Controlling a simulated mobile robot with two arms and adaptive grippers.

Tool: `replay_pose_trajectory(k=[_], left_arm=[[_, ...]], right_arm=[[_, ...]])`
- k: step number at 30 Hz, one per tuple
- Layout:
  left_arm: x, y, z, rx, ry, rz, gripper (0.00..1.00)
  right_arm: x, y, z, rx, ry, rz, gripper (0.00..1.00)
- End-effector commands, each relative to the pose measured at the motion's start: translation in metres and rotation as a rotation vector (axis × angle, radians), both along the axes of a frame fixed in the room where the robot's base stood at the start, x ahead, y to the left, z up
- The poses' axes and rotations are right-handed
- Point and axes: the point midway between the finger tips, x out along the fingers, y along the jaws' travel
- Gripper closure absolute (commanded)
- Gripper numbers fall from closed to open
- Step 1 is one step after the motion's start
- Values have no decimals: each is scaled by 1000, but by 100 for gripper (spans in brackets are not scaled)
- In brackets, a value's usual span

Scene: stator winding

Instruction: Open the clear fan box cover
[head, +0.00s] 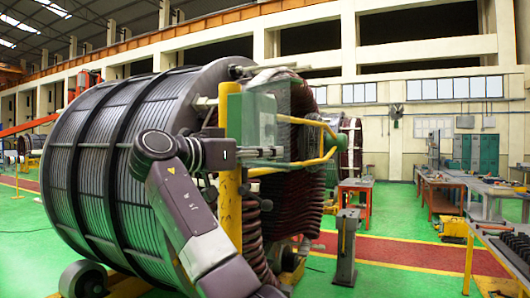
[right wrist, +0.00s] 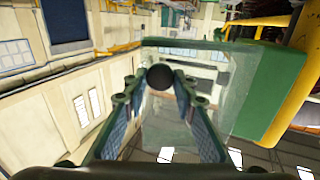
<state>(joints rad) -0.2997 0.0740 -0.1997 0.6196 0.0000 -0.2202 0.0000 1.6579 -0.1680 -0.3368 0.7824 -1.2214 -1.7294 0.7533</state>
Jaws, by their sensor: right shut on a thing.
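The fan box is a green box (head: 253,118) on a yellow post in the head view. Its green side (right wrist: 277,90) also shows at the right of the right wrist view. The clear cover (right wrist: 215,95) is a see-through panel beside that green side, with a round black knob (right wrist: 160,77). My right gripper (head: 277,152) is at the lower part of the box. In the right wrist view its two fingers (right wrist: 160,88) are shut on the black knob, one on each side. How far the cover stands from the box cannot be told. My left gripper is not in view.
A large ribbed stator (head: 100,165) fills the left, close behind my right arm. Yellow rails (head: 310,165) stick out right of the box, by dark red coils (head: 300,205). A grey pedestal (head: 347,250) and workbenches (head: 450,190) stand at right.

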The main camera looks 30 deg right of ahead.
Motion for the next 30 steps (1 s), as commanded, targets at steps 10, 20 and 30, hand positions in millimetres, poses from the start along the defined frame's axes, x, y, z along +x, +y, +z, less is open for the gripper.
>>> replay_pose_trajectory(k=[10,20,30], left_arm=[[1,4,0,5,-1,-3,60],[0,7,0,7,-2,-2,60],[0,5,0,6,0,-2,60]], right_arm=[[0,-1,1,0,-1,-1,58],[-4,16,1,-1,0,3,58],[-25,83,1,-2,-1,3,58]])
